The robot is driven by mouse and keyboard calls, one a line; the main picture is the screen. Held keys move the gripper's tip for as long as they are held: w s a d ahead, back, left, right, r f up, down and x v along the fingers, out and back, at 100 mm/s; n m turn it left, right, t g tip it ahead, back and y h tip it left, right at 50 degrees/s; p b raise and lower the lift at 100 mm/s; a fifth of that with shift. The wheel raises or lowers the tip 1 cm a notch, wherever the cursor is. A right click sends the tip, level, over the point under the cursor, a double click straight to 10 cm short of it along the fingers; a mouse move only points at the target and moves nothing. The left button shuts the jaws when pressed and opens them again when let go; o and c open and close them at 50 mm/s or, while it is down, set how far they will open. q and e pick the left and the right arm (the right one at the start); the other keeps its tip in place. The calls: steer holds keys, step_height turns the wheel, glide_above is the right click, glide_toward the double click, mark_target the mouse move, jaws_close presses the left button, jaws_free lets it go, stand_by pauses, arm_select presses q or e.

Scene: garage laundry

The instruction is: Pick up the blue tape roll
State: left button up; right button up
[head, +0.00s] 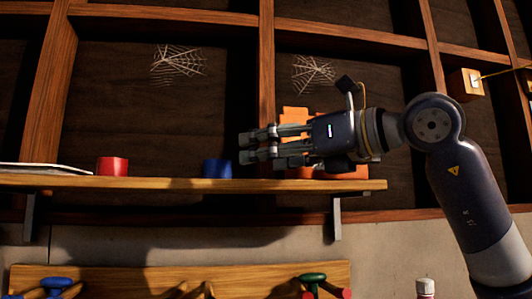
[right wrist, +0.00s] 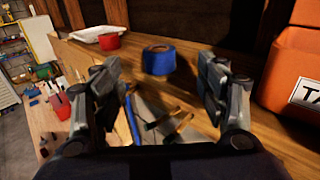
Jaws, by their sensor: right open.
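The blue tape roll (head: 217,168) stands on the wooden shelf (head: 60,181), right of a red roll (head: 112,166). My right gripper (head: 246,147) comes in from the right above the shelf. Its fingers point left and sit just right of the blue roll and a little higher in the head view. In the right wrist view the blue roll (right wrist: 158,60) lies ahead, between and beyond the two open fingers (right wrist: 160,90), not touching them. The gripper is empty. My left gripper is in neither view.
An orange case (right wrist: 296,75) stands on the shelf to the right, partly behind my right gripper in the head view. A white tray-like item (right wrist: 96,33) lies at the shelf's far left. Below, tools hang on a wooden rack (head: 230,276).

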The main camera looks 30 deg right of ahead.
mark_target(228, 162)
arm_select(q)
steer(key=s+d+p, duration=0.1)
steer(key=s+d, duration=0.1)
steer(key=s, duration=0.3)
arm_select(e)
steer(key=p+x, duration=0.3)
steer(key=x, duration=0.8)
steer(key=shift+f+p, duration=0.15)
steer(key=shift+p, duration=0.2)
steer(key=shift+w+a+f, duration=0.15)
steer(key=shift+w+a, duration=0.1)
steer(key=shift+w, duration=0.25)
steer(key=shift+s, duration=0.15)
steer(key=c, duration=1.1)
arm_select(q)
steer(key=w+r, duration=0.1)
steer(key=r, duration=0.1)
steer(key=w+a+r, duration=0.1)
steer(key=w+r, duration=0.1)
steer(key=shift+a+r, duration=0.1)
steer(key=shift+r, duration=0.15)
arm_select(e)
steer(key=shift+c, duration=0.2)
